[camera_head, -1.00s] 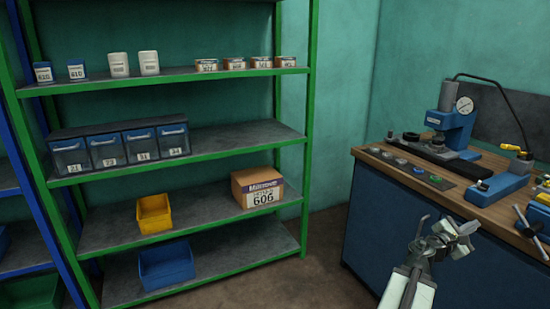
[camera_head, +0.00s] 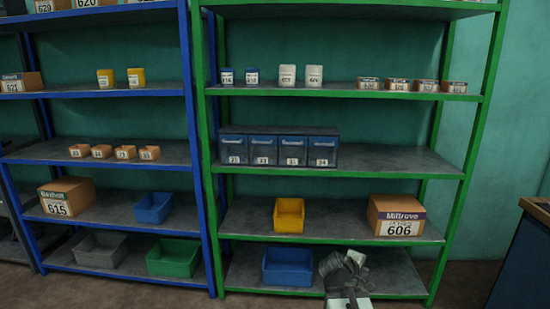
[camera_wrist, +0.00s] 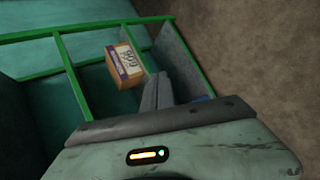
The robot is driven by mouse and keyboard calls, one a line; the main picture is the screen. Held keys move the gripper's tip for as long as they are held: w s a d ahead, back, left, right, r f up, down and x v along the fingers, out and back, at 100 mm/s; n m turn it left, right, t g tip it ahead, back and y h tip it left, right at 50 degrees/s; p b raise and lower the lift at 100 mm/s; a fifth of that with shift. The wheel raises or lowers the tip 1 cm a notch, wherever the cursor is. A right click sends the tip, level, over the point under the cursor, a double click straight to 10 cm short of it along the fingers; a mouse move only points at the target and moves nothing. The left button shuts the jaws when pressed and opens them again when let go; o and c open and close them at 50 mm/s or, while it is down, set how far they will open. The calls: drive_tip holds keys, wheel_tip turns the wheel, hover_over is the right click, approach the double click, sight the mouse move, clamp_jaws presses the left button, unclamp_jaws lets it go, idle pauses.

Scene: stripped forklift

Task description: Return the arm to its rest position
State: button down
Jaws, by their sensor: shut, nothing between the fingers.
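My gripper (camera_head: 343,262) shows low in the head view, in front of the bottom shelf of the green rack, to the right of the blue bin. It is shut and empty. In the wrist view my gripper (camera_wrist: 158,88) shows as dark closed fingers pointing towards the rack, beside the picture of the Miltrove 606 box (camera_wrist: 123,65). My arm below the gripper is mostly cut off by the bottom edge of the head view.
The green rack (camera_head: 456,190) holds the 606 box (camera_head: 396,216), a yellow bin (camera_head: 289,215), a blue bin (camera_head: 288,267) and blue drawers (camera_head: 278,149). A blue rack (camera_head: 196,150) stands to the left. A workbench (camera_head: 520,262) is at the right edge. Floor shows between rack and bench.

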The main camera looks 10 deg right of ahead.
drive_tip(key=s+a+f+m+g+y, duration=0.2)
drive_tip(key=s+a+f+m+y, duration=0.15)
drive_tip(key=a, duration=0.45)
drive_tip(key=s+a+f+m+g+y, duration=0.2)
drive_tip(key=s+a+f, duration=0.15)
drive_tip(key=a, duration=0.45)
drive_tip(key=s+a+f+m+g+y, duration=0.2)
drive_tip(key=s+a+m+y, duration=0.15)
drive_tip(key=a, duration=0.35)
wheel_tip(320, 180, up, 18)
drive_tip(key=p, duration=1.8)
drive_tip(key=shift+s+a, duration=0.15)
drive_tip(key=shift+f, duration=0.1)
